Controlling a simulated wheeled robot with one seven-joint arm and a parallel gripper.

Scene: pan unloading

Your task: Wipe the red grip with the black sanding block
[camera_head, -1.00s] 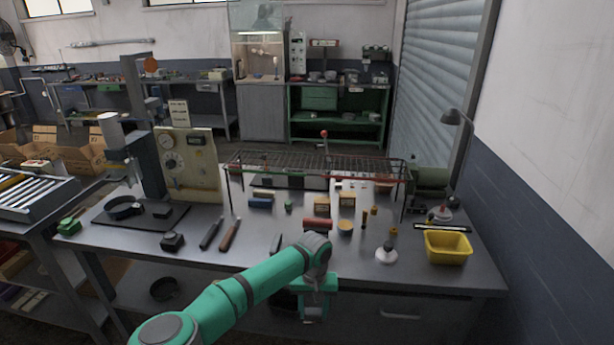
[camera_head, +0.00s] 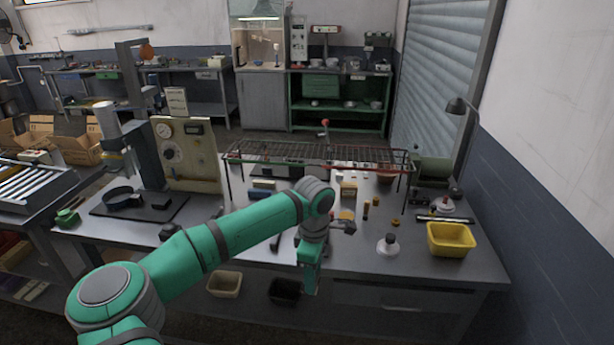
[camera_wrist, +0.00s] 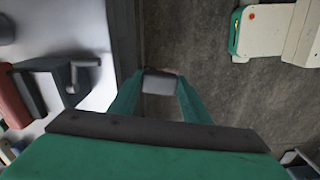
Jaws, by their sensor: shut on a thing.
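My gripper (camera_head: 309,284) hangs in front of the bench's front edge, pointing down. In the wrist view its green fingers (camera_wrist: 160,84) are shut on a small block (camera_wrist: 159,82), whose visible face looks grey in the light; it fits the black sanding block, though its colour is unclear. A red piece (camera_wrist: 12,98) lies on the bench at the left of the wrist view, beside a dark grey block with a bar (camera_wrist: 70,80). It may be the red grip; I cannot tell its full shape. My arm hides that part of the bench in the head view. The held block is apart from it.
A wire rack (camera_head: 290,150) stands over the bench's back. A yellow bin (camera_head: 450,239) and a white-based knob (camera_head: 388,245) are at the right. A gauge panel (camera_head: 184,155) stands at the left. Bins (camera_head: 225,284) sit below the bench. Floor lies under my gripper.

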